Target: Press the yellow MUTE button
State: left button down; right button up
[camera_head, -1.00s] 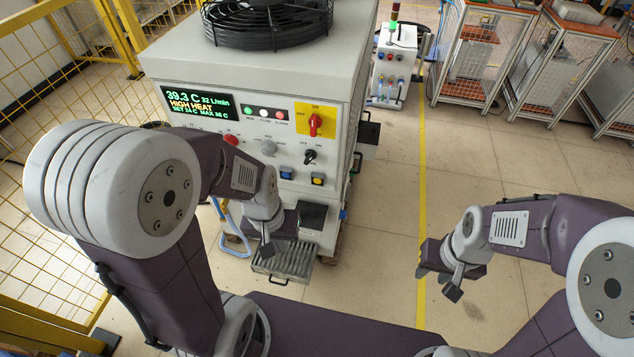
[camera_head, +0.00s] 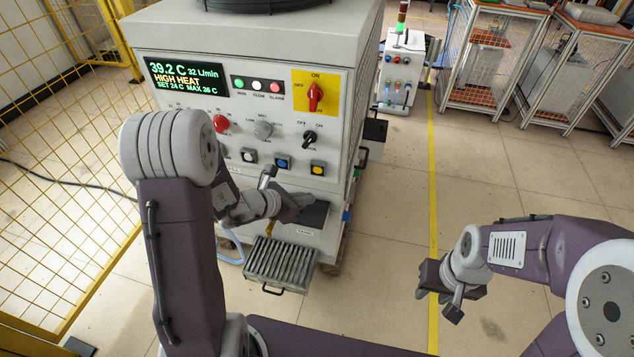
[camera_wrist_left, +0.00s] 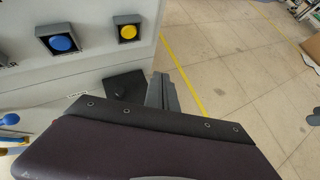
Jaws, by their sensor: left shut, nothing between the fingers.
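The yellow button (camera_head: 318,169) is at the right end of the lower button row on the machine's front panel. It also shows in the left wrist view (camera_wrist_left: 128,31), at the top, in a dark square frame. My left gripper (camera_head: 301,202) is shut and empty, below the yellow button in the head view and apart from it. Its fingers (camera_wrist_left: 162,92) show right of and below the button in the left wrist view. My right gripper (camera_head: 424,278) hangs over the floor at the right; I cannot tell its jaws. The button's lettering is too small to read.
A blue button (camera_head: 283,162) sits left of the yellow one. A black knob (camera_head: 309,138), a red-and-yellow switch (camera_head: 315,97) and a red emergency button (camera_head: 221,123) are above. A ribbed tray (camera_head: 281,264) juts out below.

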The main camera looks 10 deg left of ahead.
aim_at(318, 169)
pick_arm(q)
jog(key=shift+s+a+f, duration=0.1)
jog(key=shift+a+f, duration=0.3)
jog(key=shift+f, duration=0.3)
pick_arm(e)
jog(key=shift+f, duration=0.5)
jog(key=shift+r, duration=0.1)
